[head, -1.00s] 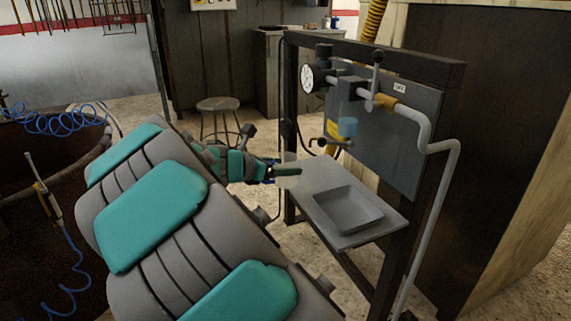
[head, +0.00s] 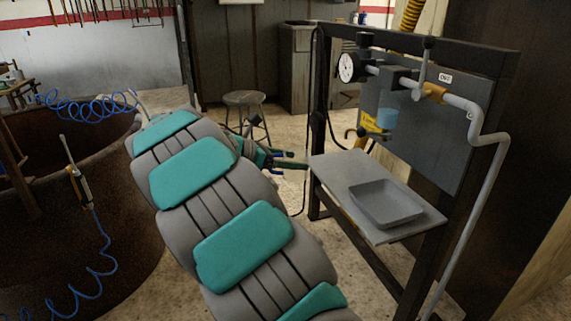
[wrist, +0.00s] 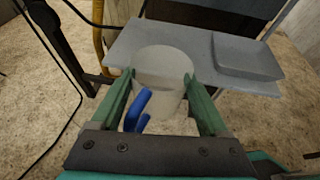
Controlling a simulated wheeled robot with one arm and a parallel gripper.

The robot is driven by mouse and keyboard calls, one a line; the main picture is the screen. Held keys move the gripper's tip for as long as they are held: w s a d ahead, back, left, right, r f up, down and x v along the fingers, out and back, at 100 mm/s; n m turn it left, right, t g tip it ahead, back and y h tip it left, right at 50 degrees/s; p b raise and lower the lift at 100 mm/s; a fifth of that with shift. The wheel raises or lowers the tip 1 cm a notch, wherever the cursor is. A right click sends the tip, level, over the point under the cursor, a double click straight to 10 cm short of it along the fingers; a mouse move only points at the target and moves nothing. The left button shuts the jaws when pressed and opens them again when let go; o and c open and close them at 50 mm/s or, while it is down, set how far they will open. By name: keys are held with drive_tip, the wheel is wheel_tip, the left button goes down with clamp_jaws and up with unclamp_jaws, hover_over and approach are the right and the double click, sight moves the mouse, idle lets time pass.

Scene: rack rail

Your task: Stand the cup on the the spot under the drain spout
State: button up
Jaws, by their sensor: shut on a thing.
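A pale grey-white cup (wrist: 163,68) is between the two green fingers of my gripper (wrist: 160,78) in the wrist view. My gripper is shut on it, one finger at each side. A blue piece (wrist: 145,108) shows at the cup's near side; I cannot tell if it is a handle. In the head view my gripper (head: 296,163) is just left of the grey shelf (head: 342,162); the cup is hard to make out there.
A shallow grey tray (head: 388,205) takes up the shelf's front right part. The shelf's back left part is bare. A dark frame post (head: 318,110) rises behind the shelf's left end. A pipe (head: 478,215) runs down at right. A stool (head: 245,100) stands behind.

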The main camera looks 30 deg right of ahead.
drive_tip(key=shift+s+d+f, duration=0.25)
drive_tip(key=shift+s+d, duration=0.3)
drive_tip(key=shift+d, duration=1.8)
drive_tip(key=shift+s+d+f, duration=0.2)
drive_tip(key=shift+s+d, duration=0.4)
drive_tip(key=shift+d, duration=1.75)
drive_tip(key=shift+s+d+f, duration=0.25)
drive_tip(key=shift+s+d, duration=0.3)
drive_tip(key=shift+d, duration=1.8)
drive_tip(key=shift+f, duration=0.6)
drive_tip(key=o, duration=1.2)
drive_tip(key=shift+o, duration=0.2)
drive_tip(key=v, duration=0.7)
drive_tip(key=shift+a, duration=0.4)
